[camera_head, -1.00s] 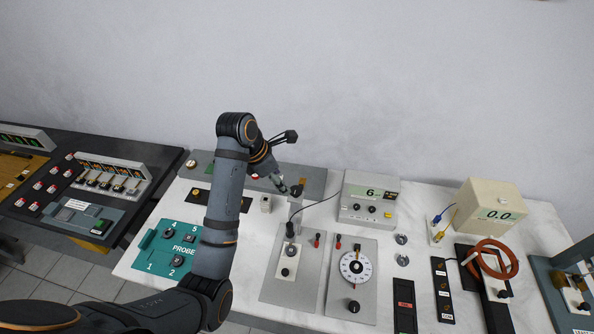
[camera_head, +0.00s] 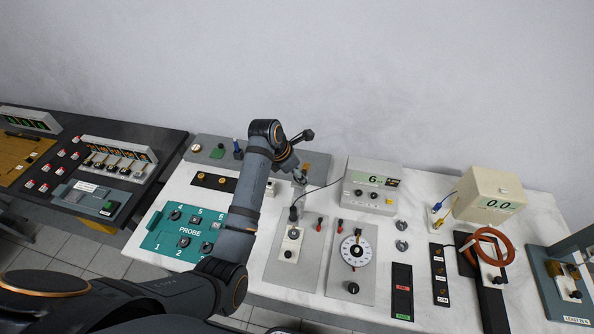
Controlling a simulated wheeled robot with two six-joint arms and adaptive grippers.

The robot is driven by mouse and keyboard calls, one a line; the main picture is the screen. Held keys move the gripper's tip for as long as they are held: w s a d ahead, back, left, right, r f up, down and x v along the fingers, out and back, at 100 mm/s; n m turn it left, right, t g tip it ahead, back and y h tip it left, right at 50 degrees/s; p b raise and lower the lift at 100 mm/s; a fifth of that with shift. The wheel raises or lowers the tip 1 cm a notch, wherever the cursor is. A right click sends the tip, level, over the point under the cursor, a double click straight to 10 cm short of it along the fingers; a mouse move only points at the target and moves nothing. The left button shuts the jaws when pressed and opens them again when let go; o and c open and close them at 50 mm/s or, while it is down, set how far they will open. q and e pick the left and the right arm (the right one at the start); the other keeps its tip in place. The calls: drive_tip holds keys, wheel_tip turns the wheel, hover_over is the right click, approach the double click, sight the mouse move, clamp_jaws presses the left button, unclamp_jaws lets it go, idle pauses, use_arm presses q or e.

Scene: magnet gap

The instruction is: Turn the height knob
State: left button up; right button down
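My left arm comes in from the lower left, and its gripper (camera_head: 301,176) is small and dark at the top of a grey stand plate, over or beside a dark knob-like part there. Whether it touches that part, and whether its fingers are open, is too small to tell. The grey stand plate (camera_head: 273,266) carries a slim post with a dark probe (camera_head: 293,213) and a thin black cable. A black knob (camera_head: 288,254) sits low on its white block. No label marks which knob is the height knob. My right gripper is not in view.
A teal PROBE panel (camera_head: 166,237) lies left, partly behind my arm.

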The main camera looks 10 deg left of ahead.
use_arm(q)
drive_tip(key=shift+c, duration=0.6)
drive_tip(key=shift+w, duration=0.1)
drive_tip(key=c, duration=1)
drive_tip(key=shift+c, duration=0.2)
